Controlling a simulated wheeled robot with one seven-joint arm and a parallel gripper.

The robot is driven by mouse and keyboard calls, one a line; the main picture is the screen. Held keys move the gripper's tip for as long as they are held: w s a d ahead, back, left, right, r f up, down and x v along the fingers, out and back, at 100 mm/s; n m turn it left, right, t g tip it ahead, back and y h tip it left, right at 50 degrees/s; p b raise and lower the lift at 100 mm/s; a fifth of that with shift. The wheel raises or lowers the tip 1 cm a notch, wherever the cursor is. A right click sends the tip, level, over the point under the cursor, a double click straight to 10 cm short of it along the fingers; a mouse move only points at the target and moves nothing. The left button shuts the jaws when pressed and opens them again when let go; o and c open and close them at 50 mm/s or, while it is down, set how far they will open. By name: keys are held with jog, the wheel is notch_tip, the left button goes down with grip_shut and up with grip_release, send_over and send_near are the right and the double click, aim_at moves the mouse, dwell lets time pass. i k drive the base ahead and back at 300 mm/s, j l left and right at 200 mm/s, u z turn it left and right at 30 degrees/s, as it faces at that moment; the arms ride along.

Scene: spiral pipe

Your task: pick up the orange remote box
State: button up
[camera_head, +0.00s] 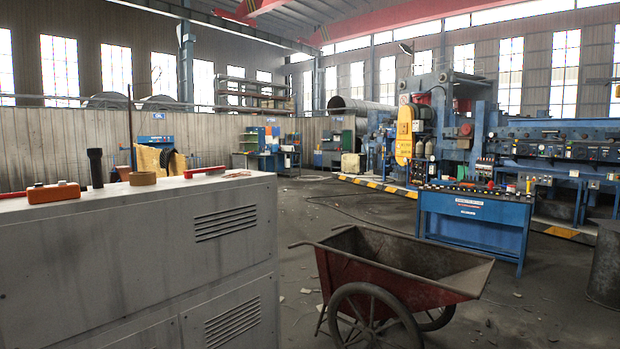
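The orange remote box (54,192) lies on top of a grey metal cabinet (150,245) at the left of the head view. It is a small rounded box with what looks like a red part at its left end.
On the cabinet top also stand a black upright cylinder (95,168), a tan tape roll (142,178) and a red-handled tool (204,171). A red wheelbarrow (385,275) stands right of the cabinet. A blue control desk (470,220) is farther back. Open floor lies between them.

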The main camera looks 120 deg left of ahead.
aim_at(54, 192)
jog(key=u, duration=4.9)
jog(key=i+l+u, duration=0.1)
jog(key=i+l, duration=0.7)
